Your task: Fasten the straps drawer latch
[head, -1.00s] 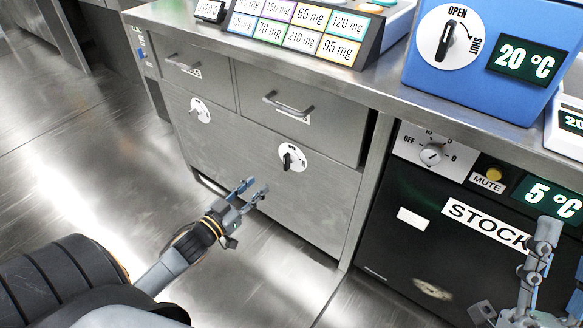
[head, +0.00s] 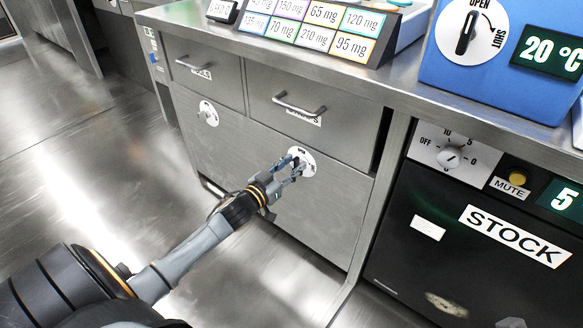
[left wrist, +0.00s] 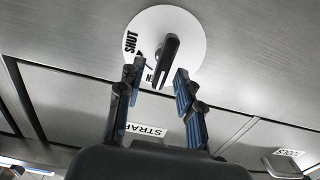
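The straps drawer (head: 338,129) is a grey steel front with a bar handle and a partly hidden label; it looks closed. Its latch is a white round dial (head: 309,157) with a dark knob, on the panel just below. In the left wrist view the dial (left wrist: 193,30) shows SHUT at left and a partly covered word ending in N at the bottom. The dark knob (left wrist: 171,52) slants, its lower end near that second word. My left gripper (head: 292,172) is open just in front of the dial, its fingertips (left wrist: 158,78) on either side of the knob's lower end; contact is unclear.
The tools drawer (head: 201,58) with its own dial (head: 208,113) is to the left. The black STOCK unit (head: 430,265) stands to the right. The counter edge (head: 330,66) overhangs above, carrying a dose-label rack (head: 310,25) and a blue unit (head: 500,85). Floor in front is clear.

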